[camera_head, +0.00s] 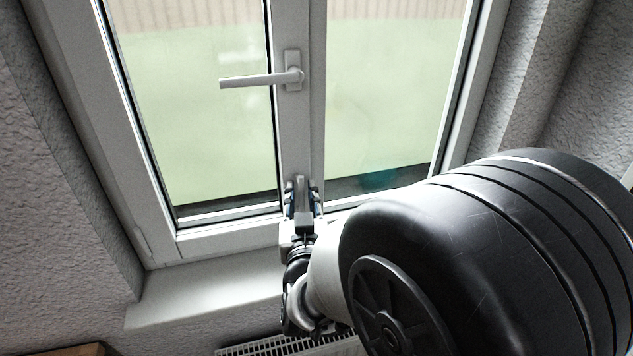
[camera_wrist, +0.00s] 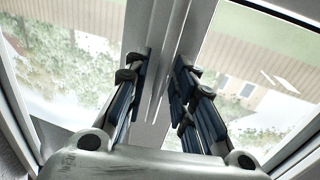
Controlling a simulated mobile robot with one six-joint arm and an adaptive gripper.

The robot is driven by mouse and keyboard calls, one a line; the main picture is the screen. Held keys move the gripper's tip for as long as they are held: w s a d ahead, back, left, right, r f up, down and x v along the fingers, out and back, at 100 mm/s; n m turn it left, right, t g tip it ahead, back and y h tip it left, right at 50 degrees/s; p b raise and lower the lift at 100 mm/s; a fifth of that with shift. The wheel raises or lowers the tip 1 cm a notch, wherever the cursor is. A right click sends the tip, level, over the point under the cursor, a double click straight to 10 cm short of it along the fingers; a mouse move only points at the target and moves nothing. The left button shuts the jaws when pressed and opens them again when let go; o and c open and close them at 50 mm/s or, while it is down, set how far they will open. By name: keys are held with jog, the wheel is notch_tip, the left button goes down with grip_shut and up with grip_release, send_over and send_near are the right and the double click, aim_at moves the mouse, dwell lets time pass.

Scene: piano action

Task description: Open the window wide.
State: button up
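The white-framed window (camera_head: 296,130) has two glazed panes, side by side, with a central upright between them. Its white handle (camera_head: 258,79) is mounted on this upright and lies horizontal, pointing left. I see no clear gap around the left sash (camera_head: 228,232), though my gripper hides part of its lower right corner. My gripper (camera_head: 303,188) is at the lower end of the central upright, well below the handle. In the wrist view, the fingers of my gripper (camera_wrist: 161,75) are spread apart with the upright (camera_wrist: 176,30) beyond and between them. I cannot tell whether they touch it.
A pale sill (camera_head: 205,297) runs below the window, with a radiator grille (camera_head: 290,346) under it. Rough plaster walls (camera_head: 45,190) flank the window. A brown wooden edge (camera_head: 82,350) shows at the bottom left. My arm covers the lower right.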

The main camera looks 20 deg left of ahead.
grip_shut()
dwell(0.4)
